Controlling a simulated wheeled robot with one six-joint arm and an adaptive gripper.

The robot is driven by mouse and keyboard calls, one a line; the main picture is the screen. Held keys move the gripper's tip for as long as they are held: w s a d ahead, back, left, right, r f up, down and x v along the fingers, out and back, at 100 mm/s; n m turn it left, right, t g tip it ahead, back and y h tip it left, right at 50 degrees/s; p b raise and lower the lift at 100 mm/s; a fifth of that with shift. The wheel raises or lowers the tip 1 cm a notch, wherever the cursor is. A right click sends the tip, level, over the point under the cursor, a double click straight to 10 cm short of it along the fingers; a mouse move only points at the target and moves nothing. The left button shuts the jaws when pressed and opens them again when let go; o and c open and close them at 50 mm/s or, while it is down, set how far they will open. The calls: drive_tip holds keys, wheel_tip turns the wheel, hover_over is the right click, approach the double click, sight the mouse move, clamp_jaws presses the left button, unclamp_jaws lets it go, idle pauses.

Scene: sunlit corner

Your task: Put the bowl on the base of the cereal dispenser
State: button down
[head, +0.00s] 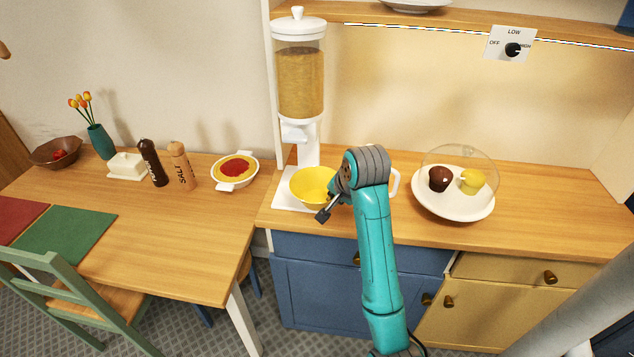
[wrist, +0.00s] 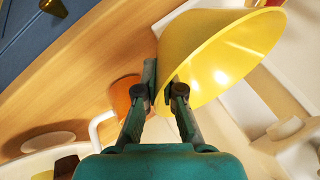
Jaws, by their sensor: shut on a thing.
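The yellow bowl (head: 310,184) is at the base (head: 285,203) of the cereal dispenser (head: 301,82), below its spout. My gripper (head: 330,205) is shut on the bowl's rim at the right front side. In the wrist view the fingers (wrist: 164,90) pinch the rim of the bowl (wrist: 215,60), and the white base (wrist: 243,112) shows beside and beneath it. The bowl looks empty and roughly upright. I cannot tell whether its underside touches the base. The arm hides part of the bowl's right side.
A mug's white handle (head: 396,182) shows right of my arm; the orange-brown mug body (wrist: 122,92) shows in the wrist view. A white plate (head: 453,205) with two round items under a clear dome stands further right. A pie dish (head: 236,171) is on the left table.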

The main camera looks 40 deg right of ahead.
sight(320, 171)
drive_tip(key=w+d, duration=0.1)
drive_tip(key=w, duration=0.2)
drive_tip(key=w+d, duration=0.1)
drive_tip(key=w, duration=0.2)
drive_tip(key=w+d, duration=0.2)
drive_tip(key=w, duration=0.2)
drive_tip(key=shift+f, duration=1.75)
drive_tip(key=c, duration=1.3)
unclamp_jaws()
drive_tip(key=shift+f, duration=0.1)
